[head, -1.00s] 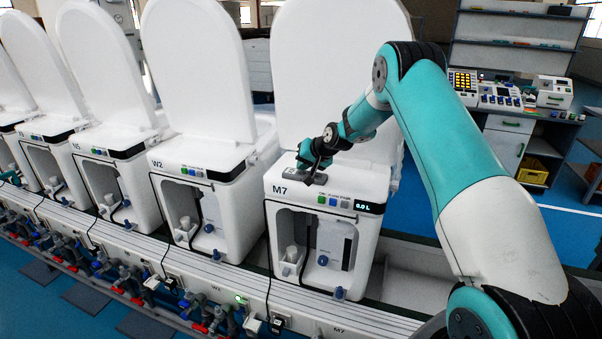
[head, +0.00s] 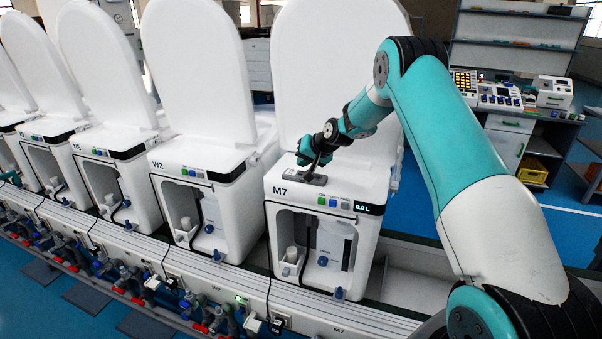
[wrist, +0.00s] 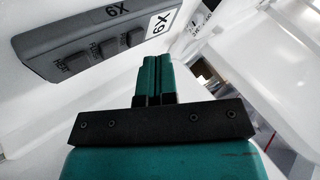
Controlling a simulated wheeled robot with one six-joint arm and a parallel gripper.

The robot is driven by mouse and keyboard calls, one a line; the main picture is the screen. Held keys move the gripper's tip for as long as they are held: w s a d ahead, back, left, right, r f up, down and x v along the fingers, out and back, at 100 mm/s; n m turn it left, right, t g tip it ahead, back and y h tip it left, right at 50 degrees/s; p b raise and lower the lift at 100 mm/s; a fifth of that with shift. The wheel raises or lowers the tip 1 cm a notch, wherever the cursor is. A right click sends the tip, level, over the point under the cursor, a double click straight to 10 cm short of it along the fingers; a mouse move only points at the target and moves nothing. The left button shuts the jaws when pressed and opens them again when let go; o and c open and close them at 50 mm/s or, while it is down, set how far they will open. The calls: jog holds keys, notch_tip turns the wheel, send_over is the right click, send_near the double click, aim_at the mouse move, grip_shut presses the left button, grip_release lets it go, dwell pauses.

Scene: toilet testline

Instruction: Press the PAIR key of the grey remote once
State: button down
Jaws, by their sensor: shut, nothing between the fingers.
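The grey remote (head: 313,179) lies on the white top of the toilet unit marked M7. In the wrist view the remote (wrist: 60,40) is at the upper left, with three dark keys in a row and a white label beside them. The key lettering is small; I cannot read for sure which one is PAIR. My gripper (head: 308,161) is at the remote in the head view. In the wrist view its teal fingers (wrist: 155,62) are together and empty, just right of the key row. I cannot tell whether the fingertips touch the remote.
The M7 unit (head: 287,222) has small coloured buttons and a lit display (head: 368,207) on its front. Its raised white lid (head: 335,70) stands behind my gripper. The W2 unit (head: 182,195) stands to the left. A workbench (head: 510,125) is at the back right.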

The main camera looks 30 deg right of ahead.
jog(key=shift+r+p, duration=1.25)
jog(key=shift+r, duration=1.3)
jog(key=s+a+r+n+g+y+b, duration=0.1)
jog(key=s+a+r+n+g+b, duration=0.2)
jog(key=s+a, duration=0.65)
jog(key=s+a+r+n+g+y, duration=0.1)
jog(key=s+a+r+n, duration=0.35)
jog(key=a, duration=0.85)
jog(key=s+a+n+g+b, duration=0.1)
jog(key=s+a+n+g, duration=0.1)
jog(key=s, duration=1.4)
jog(key=s+a+n+g+b, duration=0.1)
jog(key=s+a+n+g, duration=0.2)
jog(key=s, duration=1.2)
jog(key=shift+s+a+f+n+b, duration=0.15)
jog(key=shift+s+a+n+b, duration=0.25)
jog(key=shift+a, duration=0.85)
